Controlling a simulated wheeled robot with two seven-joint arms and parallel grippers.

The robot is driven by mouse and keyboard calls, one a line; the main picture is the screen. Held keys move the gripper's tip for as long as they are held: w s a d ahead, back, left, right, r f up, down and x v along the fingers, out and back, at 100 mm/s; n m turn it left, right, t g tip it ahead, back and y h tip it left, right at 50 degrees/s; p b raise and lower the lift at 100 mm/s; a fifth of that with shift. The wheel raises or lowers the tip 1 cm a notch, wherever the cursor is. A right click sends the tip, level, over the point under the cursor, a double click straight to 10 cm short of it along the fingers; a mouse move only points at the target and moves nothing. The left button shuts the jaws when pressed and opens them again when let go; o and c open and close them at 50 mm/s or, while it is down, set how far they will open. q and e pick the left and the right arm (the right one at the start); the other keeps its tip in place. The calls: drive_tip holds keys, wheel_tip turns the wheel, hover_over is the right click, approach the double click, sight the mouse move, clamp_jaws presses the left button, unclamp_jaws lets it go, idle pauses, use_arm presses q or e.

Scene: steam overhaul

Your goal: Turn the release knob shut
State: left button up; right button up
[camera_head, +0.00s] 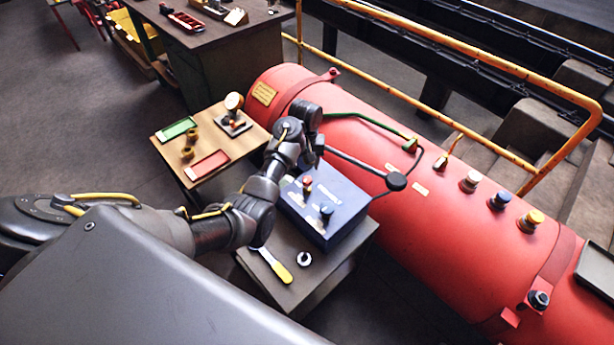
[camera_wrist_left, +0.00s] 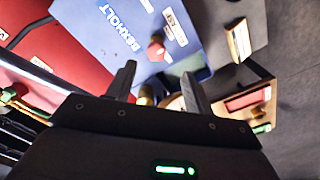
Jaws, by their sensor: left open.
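A blue box (camera_head: 340,207) stands on a small table beside the red boiler. On its top are a red knob (camera_head: 307,184) and a dark knob (camera_head: 326,212), with pale label plates too small to read here. I cannot tell which is the release knob. My left gripper (camera_head: 313,158) hangs above the box's far end, partly hidden by my own wrist. In the left wrist view, my left gripper (camera_wrist_left: 160,80) is open and empty. The red knob (camera_wrist_left: 156,51) shows beyond the gap between its fingers, apart from them. My right gripper is not in view.
The red boiler (camera_head: 400,220) carries several knobs. A yellow-handled tool (camera_head: 272,265) and a ring (camera_head: 304,259) lie before the box. A side table (camera_head: 240,150) holds red and green trays.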

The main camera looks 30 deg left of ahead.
sight(307, 179)
use_arm(q)
drive_tip(key=f, duration=0.6)
drive_tip(key=w+f, duration=0.1)
drive_tip(key=f, duration=0.2)
drive_tip(key=shift+f, duration=0.1)
idle(0.3)
drive_tip(key=c, duration=1)
drive_tip(key=shift+o, duration=0.2)
